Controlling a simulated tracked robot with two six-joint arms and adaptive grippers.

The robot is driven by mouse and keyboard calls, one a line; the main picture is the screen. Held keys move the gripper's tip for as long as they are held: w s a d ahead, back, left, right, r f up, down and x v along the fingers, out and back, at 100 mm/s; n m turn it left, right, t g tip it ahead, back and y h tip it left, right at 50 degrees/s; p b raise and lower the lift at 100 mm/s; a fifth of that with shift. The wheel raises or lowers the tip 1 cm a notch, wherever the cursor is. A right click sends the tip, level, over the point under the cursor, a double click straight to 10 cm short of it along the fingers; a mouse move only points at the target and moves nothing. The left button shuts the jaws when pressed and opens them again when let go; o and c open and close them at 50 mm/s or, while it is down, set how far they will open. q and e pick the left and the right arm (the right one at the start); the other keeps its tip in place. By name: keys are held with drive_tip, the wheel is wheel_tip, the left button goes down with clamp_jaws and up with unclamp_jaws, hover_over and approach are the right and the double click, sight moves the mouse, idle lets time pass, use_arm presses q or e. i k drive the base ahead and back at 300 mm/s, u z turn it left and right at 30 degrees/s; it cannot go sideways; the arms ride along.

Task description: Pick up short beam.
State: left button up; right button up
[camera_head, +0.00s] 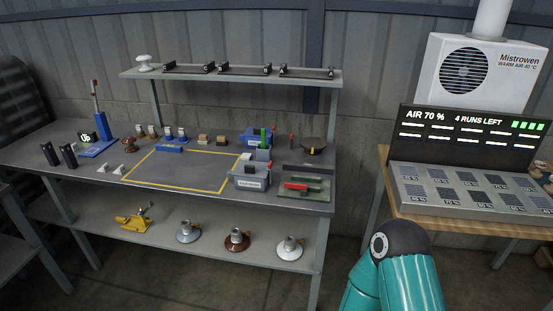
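Several dark bars with upright end pieces lie in a row on the raised shelf: a left one (188,70), a middle one (244,71) and a right one (307,73). They look close in length, and I cannot tell which is the short beam. A plain dark bar (307,169) also lies at the right of the bench top. A small blue block (169,149) lies at the back edge of the yellow outlined area. Neither gripper shows; only a teal part of my own arm is in view at the lower right.
The raised shelf (236,78) also bears a white insulator (143,62). Blue bins (249,182), a cap (313,146) and a green tray (304,188) crowd the bench's right. The yellow outlined area (180,171) is mostly clear. A panel (468,140) stands on the right table.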

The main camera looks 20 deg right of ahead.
sight(306, 167)
drive_tip(key=z, duration=0.05)
drive_tip(key=i, duration=0.95)
drive_tip(key=z, duration=0.5)
